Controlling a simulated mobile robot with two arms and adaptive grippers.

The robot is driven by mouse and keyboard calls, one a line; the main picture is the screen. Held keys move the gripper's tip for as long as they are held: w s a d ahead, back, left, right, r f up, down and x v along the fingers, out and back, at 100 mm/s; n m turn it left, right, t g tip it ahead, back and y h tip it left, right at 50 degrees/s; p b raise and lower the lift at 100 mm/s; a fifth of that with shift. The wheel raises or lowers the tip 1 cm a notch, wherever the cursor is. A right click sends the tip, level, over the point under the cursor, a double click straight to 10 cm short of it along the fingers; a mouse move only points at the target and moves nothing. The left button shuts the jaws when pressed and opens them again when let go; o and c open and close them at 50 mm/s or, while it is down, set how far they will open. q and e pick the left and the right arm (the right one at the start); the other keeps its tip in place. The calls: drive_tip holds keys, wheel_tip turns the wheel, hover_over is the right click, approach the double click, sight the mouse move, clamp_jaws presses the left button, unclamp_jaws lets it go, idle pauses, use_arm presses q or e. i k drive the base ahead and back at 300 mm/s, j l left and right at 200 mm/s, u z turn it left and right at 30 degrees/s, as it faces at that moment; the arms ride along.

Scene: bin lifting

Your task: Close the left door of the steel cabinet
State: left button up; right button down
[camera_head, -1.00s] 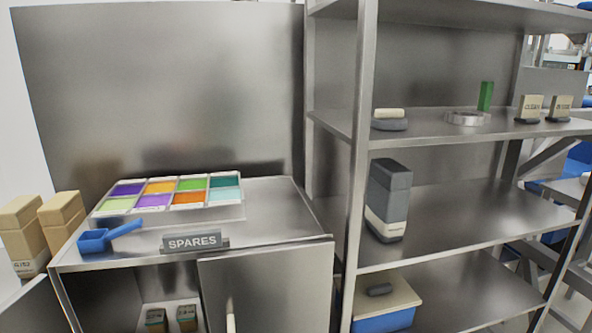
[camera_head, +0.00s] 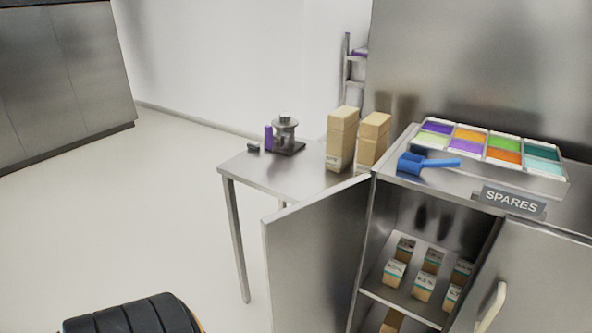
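The steel cabinet (camera_head: 400,210) stands at the right of the head view, with a SPARES sign (camera_head: 513,201) on its top front edge. Its left door (camera_head: 315,260) is swung wide open to the left, so the left half of the inside shows. The right door (camera_head: 545,280) lies across the front and looks shut; its pale handle (camera_head: 491,307) is near its left edge. Small labelled boxes (camera_head: 424,287) stand on the shelf inside. The left door's handle is not visible. Neither gripper is in view.
A steel side table (camera_head: 270,172) behind the left door holds tan cartons (camera_head: 342,138) and a small metal device (camera_head: 285,132). A blue scoop (camera_head: 428,163) and a tray of coloured compartments (camera_head: 480,165) lie on the cabinet. The floor at left is clear.

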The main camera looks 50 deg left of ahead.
sight(312, 246)
drive_tip(key=k+j+z, duration=0.15)
drive_tip(key=j, duration=0.3)
drive_tip(key=j+z, duration=0.1)
drive_tip(key=j, duration=0.35)
drive_tip(key=k+j+z, duration=0.15)
drive_tip(key=j, duration=0.25)
drive_tip(key=k+j+z, duration=0.1)
drive_tip(key=j, duration=0.3)
drive_tip(key=k+j+z, duration=0.15)
drive_tip(key=j, duration=0.25)
drive_tip(key=j+z, duration=0.3)
drive_tip(key=j, duration=1.2)
drive_tip(key=i, duration=0.05)
